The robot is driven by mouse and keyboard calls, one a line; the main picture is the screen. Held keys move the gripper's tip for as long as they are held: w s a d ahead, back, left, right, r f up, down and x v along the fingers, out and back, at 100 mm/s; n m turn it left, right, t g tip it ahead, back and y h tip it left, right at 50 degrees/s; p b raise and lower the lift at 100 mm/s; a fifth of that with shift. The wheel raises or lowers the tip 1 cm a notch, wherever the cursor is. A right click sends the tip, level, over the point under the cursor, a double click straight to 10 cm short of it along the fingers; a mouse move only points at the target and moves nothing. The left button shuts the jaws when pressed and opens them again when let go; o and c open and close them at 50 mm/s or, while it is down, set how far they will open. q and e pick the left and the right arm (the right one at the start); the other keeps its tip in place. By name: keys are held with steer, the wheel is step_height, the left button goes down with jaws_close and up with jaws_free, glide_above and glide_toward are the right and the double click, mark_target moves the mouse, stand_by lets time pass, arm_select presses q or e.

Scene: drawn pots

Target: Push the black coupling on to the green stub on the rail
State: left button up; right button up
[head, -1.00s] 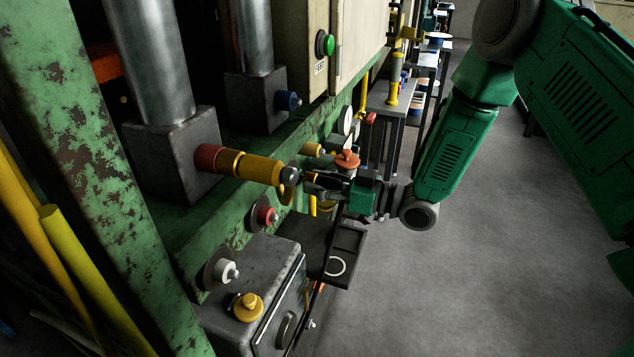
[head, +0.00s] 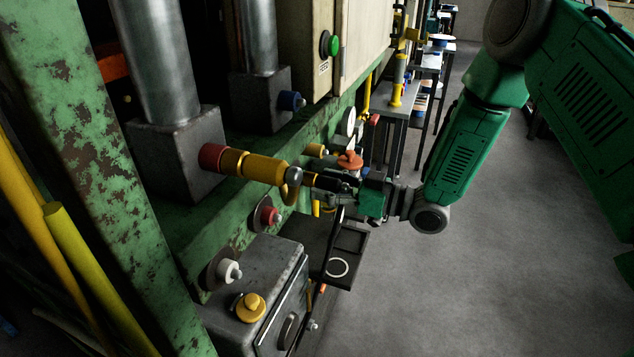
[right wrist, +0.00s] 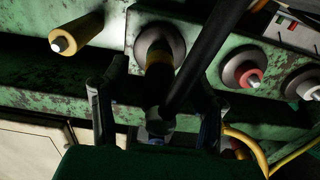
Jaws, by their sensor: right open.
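The black coupling (right wrist: 158,88) stands against a round grey flange (right wrist: 160,42) on the green rail in the right wrist view, with a yellow band near the flange. In the head view the coupling (head: 326,184) is partly covered. My right gripper (right wrist: 158,115) is open, with one finger on each side of the coupling; whether they touch it I cannot tell. It also shows in the head view (head: 330,187). No green stub shows; the stub behind the coupling is hidden, and I cannot tell how far on the coupling sits. My left gripper is out of view.
A black hose (right wrist: 205,60) crosses close to the right finger. A yellow coupling (head: 255,167) sits on a red stub at left. An orange knob (head: 350,160) is just above the gripper. Red (head: 270,215) and white (head: 229,270) stubs stand lower. Open floor lies at right.

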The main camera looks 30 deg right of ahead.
steer(key=v, duration=1)
